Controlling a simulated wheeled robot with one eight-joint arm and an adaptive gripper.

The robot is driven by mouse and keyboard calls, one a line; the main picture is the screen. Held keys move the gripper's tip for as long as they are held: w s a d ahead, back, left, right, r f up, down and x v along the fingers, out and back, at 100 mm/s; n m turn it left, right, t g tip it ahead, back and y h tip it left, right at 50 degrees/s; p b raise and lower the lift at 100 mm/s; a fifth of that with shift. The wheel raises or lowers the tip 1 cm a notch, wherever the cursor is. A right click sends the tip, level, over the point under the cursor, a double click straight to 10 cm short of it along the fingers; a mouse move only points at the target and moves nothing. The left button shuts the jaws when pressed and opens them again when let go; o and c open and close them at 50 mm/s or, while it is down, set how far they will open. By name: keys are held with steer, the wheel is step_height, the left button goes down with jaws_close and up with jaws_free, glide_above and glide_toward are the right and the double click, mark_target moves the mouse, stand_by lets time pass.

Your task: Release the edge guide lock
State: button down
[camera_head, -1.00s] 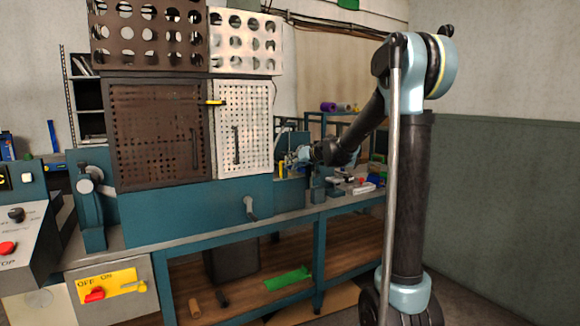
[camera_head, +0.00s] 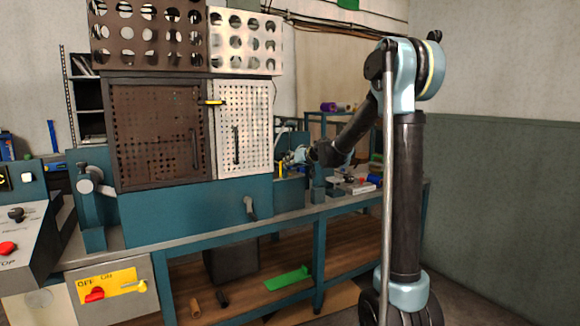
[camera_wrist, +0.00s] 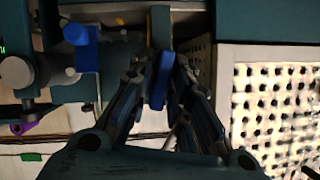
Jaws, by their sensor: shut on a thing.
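My gripper (camera_head: 292,158) is at the right end of the perforated guards in the head view, above the bench. In the wrist view, my gripper (camera_wrist: 160,72) has its two fingers closed on either side of a blue lever (camera_wrist: 163,82). The lever is probably the edge guide lock, though no label shows. In the head view the lever is too small to make out.
The white perforated guard (camera_wrist: 272,105) stands close on the right. The teal bench (camera_head: 330,207) carries small parts to the right of my gripper.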

steer(key=shift+s+a+n+t+h, duration=0.2)
steer(key=shift+a+n+t+h, duration=0.15)
steer(key=shift+n+h, duration=0.5)
steer(key=c, duration=1.6)
jaws_free()
steer(key=shift+c, duration=0.2)
steer(key=shift+d, duration=0.1)
steer(key=v, duration=1.1)
steer(key=shift+s+d, duration=0.25)
steer(key=shift+d, duration=0.15)
steer(key=shift+s, duration=0.1)
